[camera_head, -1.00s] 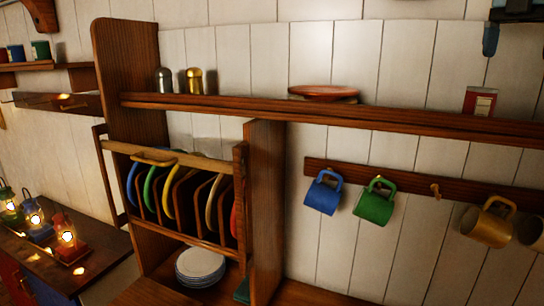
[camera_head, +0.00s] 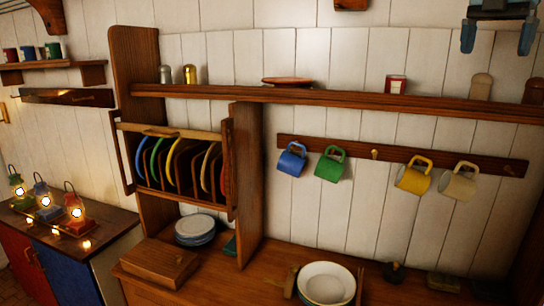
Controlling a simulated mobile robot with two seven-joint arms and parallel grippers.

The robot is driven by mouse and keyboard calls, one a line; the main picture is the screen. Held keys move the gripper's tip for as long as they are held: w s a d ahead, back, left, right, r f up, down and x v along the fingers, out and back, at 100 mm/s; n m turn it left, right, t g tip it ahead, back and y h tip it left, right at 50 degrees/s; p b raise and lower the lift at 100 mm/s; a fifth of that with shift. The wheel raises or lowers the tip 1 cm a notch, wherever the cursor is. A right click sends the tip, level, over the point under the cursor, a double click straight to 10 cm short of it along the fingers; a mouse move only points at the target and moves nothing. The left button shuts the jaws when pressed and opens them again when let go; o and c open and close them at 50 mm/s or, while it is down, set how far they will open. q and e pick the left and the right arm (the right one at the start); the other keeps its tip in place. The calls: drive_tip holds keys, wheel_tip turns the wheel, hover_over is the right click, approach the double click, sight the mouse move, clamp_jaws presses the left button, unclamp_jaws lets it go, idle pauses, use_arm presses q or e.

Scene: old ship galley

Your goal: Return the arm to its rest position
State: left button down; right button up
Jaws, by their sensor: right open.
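My right gripper (camera_head: 497,38) shows at the top right edge of the head view. Its two blue-grey fingers point down and stand wide apart with nothing between them. It appears in front of the white plank wall, above the long shelf (camera_head: 330,96) in the picture. The rest of the right arm is out of frame. My left gripper is not in view.
Blue (camera_head: 291,161), green (camera_head: 329,166), yellow (camera_head: 413,177) and cream (camera_head: 458,184) mugs hang from a rail. A plate rack (camera_head: 172,170) stands left. The counter holds a white bowl (camera_head: 326,283), stacked plates (camera_head: 195,230) and a wooden box (camera_head: 159,264). Lit lanterns (camera_head: 76,208) stand far left.

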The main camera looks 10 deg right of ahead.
drive_tip(key=w+a+f+n+g+y, duration=0.1)
drive_tip(key=w+a+f+n, duration=0.1)
drive_tip(key=w+a+f, duration=0.35)
drive_tip(key=w+a+f+n+y, duration=0.2)
drive_tip(key=a+f+n, duration=0.1)
drive_tip(key=a+f, duration=0.55)
drive_tip(key=s+a+f+y, duration=0.3)
drive_tip(key=a+f+y, duration=0.3)
drive_tip(key=a+f, duration=0.45)
drive_tip(key=s+a+f+n+g+y, duration=0.1)
drive_tip(key=s+a+f+y, duration=0.2)
drive_tip(key=a+f+y, duration=0.7)
drive_tip(key=s+a+f+y, duration=0.25)
drive_tip(key=a+f, duration=0.35)
drive_tip(key=a, duration=0.8)
drive_tip(key=s+d+f+m+t+h, duration=0.3)
drive_tip(key=d+f+m+t+h, duration=0.25)
drive_tip(key=f+m+t, duration=0.45)
drive_tip(key=s+d+f+m+t+h, duration=0.2)
drive_tip(key=d+f+m+t+h, duration=0.5)
drive_tip(key=f+m, duration=0.5)
drive_tip(key=s+d+f+m+g+h, duration=0.2)
drive_tip(key=s+d+f+h, duration=0.1)
drive_tip(key=s+f, duration=0.5)
drive_tip(key=s+d+f+m+g+h, duration=0.2)
drive_tip(key=s+d+f+h, duration=0.1)
drive_tip(key=s+d+f, duration=0.3)
drive_tip(key=s+f, duration=0.2)
drive_tip(key=s, duration=0.1)
drive_tip(key=shift+s, duration=0.4)
